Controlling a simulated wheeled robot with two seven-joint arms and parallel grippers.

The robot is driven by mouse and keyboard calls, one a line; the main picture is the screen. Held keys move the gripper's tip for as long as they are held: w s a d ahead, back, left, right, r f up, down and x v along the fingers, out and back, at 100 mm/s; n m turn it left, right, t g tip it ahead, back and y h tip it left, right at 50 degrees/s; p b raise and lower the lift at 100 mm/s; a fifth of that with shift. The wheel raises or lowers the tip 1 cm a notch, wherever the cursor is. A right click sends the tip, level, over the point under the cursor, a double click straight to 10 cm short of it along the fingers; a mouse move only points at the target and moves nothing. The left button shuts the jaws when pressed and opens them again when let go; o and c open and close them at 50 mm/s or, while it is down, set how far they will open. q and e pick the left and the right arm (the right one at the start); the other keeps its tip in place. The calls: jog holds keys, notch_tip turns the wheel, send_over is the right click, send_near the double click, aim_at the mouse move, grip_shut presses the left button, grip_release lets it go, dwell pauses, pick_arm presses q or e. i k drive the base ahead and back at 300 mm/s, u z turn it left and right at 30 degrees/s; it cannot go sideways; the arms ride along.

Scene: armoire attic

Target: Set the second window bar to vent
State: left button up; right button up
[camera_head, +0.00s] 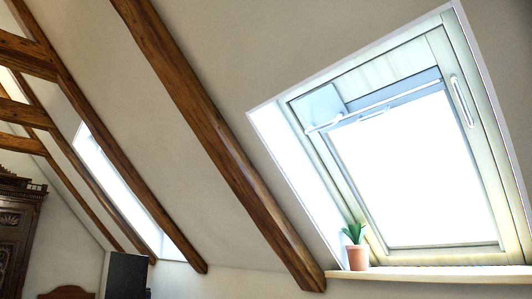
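A large roof window (418,170) is set in the sloping wall on the right, with a pale frame and a bright pane. A long light bar (372,108) runs along the upper part of this window, below a pale blue-grey top strip. Its exact setting cannot be told. A second, narrower roof window (125,190) sits farther off at the left between the beams; no bar can be made out on it. Neither of my grippers is in view.
A potted plant (357,256) stands on the sill (440,273) at the window's lower left corner. A thick wooden beam (215,135) slopes between the windows. A carved dark armoire (17,230) and a dark panel (126,275) stand at the lower left.

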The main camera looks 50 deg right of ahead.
aim_at(321, 109)
jog(key=i, duration=1.55)
jog(key=z, duration=3.5)
jog(key=i, duration=0.1)
jog(key=z, duration=0.25)
